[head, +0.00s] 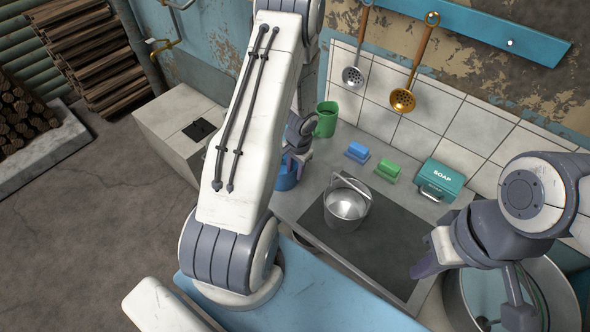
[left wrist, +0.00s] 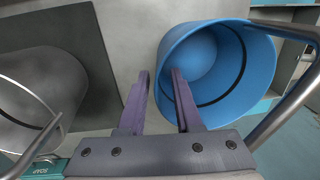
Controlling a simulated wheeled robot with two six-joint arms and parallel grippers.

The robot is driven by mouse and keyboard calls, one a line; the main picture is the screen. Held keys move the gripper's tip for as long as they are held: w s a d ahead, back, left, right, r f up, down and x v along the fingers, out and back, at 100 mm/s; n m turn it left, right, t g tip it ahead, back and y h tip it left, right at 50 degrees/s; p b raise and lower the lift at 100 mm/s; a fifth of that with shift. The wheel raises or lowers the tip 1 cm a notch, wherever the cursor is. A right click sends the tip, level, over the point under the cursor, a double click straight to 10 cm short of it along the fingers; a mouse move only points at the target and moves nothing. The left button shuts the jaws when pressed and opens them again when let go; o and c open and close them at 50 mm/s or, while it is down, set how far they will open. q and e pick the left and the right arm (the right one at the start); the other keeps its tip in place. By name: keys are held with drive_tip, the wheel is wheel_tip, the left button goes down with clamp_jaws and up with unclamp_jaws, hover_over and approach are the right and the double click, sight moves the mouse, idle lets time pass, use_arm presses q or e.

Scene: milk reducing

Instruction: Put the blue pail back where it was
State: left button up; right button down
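The blue pail (head: 286,180) stands on the counter in the head view, largely hidden behind my left arm. In the left wrist view the pail (left wrist: 235,75) is seen from above, with its mouth facing the camera and its metal handle at the right. My left gripper (left wrist: 160,78) is at the pail's rim. Its two purple fingers are apart, one outside the wall and one over the inside, with gaps visible beside the wall. My left gripper is mostly hidden in the head view. My right gripper (head: 425,268) is near the counter's front; its opening is unclear.
A metal pail (head: 347,205) stands on the dark stove plate (head: 385,245) right of the blue pail. A green mug (head: 326,119), blue and green butter-dish-like blocks (head: 358,152) and a teal soap box (head: 440,180) are along the wall. A large metal basin (head: 560,290) is at right.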

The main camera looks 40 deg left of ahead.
use_arm(q)
drive_tip(key=shift+r, duration=0.35)
wheel_tip(320, 180, up, 12)
drive_tip(key=d+p, duration=0.1)
drive_tip(key=p, duration=0.1)
drive_tip(key=d+r+m, duration=0.1)
drive_tip(key=d+r, duration=0.4)
drive_tip(key=d, duration=0.3)
drive_tip(key=s+d+r+m, duration=0.1)
drive_tip(key=s+d+r, duration=0.2)
drive_tip(key=d, duration=0.3)
drive_tip(key=s+d+r+m, duration=0.1)
drive_tip(key=s+d+r, duration=0.2)
drive_tip(key=d, duration=0.2)
drive_tip(key=s+d+r+m+h, duration=0.1)
drive_tip(key=s+d+r, duration=0.1)
drive_tip(key=s+d, duration=0.2)
drive_tip(key=s+d+r+m+h, duration=0.1)
drive_tip(key=s+d+r+m, duration=0.1)
drive_tip(key=s, duration=0.8)
drive_tip(key=shift+s+d+r, duration=0.35)
drive_tip(key=shift+d+r, duration=0.4)
drive_tip(key=shift+d, duration=0.25)
drive_tip(key=shift+f+b, duration=0.1)
drive_tip(key=shift+b, duration=0.25)
wheel_tip(320, 180, down, 5)
drive_tip(key=b, duration=0.5)
drive_tip(key=shift+f, duration=0.1)
